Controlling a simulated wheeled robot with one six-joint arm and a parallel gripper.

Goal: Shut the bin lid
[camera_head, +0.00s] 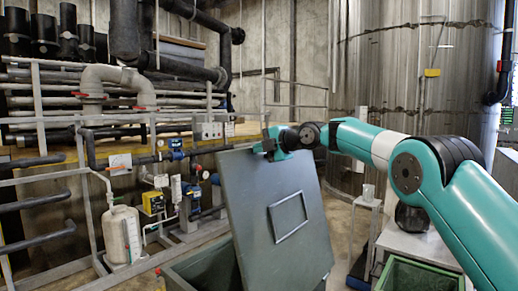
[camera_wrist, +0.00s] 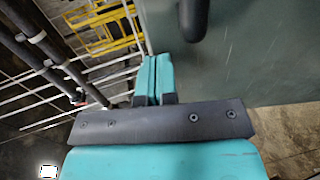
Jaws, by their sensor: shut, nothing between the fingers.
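The bin lid (camera_head: 275,205) is a flat grey-green panel with a raised rectangular frame on its face. It stands up steeply, tilted, above the grey-green bin (camera_head: 192,272), whose opening shows at its lower left. My gripper (camera_head: 268,146) is at the lid's top edge, near its middle; I cannot tell whether it touches. In the wrist view my gripper's two teal fingers (camera_wrist: 153,65) are together and hold nothing. The lid (camera_wrist: 250,60) fills the right of that view, close beside the fingers, with a dark rounded part (camera_wrist: 193,18) at the top.
A green open container (camera_head: 420,277) stands at the lower right beside a pale table (camera_head: 415,242). A small stool (camera_head: 367,208) is behind the lid on the right. Pipes and railings (camera_head: 55,120), a white canister (camera_head: 122,236) and a yellow device (camera_head: 152,204) stand left.

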